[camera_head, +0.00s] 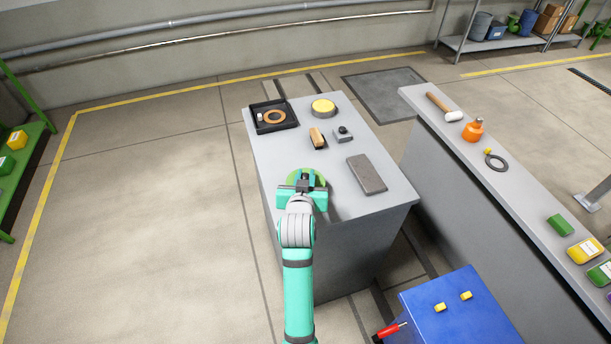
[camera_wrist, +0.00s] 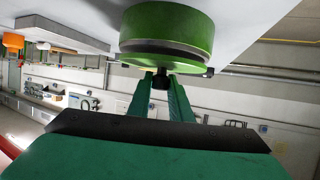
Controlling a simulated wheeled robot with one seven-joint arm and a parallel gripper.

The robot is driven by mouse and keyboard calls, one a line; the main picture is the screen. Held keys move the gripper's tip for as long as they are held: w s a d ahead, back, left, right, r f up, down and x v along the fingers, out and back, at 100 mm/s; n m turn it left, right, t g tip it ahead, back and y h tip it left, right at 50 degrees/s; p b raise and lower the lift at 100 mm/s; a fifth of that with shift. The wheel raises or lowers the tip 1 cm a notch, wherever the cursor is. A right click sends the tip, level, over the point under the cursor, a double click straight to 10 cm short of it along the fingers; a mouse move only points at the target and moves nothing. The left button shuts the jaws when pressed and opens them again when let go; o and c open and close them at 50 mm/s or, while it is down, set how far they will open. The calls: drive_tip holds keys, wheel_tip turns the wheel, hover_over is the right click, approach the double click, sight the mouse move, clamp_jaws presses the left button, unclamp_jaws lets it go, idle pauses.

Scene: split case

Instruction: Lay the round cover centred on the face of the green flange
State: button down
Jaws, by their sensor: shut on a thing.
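The green flange (camera_head: 293,178) stands on the grey workbench, mostly hidden behind my gripper (camera_head: 305,181) in the head view. In the wrist view, the flange (camera_wrist: 168,22) is a thick green cylinder at the top.
A long counter (camera_head: 510,197) stands to the right.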

drive_tip(key=shift+f, duration=0.3)
drive_tip(key=c, duration=1.5)
unclamp_jaws()
drive_tip(key=shift+c, duration=0.2)
drive_tip(key=shift+f, duration=0.1)
drive_tip(key=shift+s, duration=0.1)
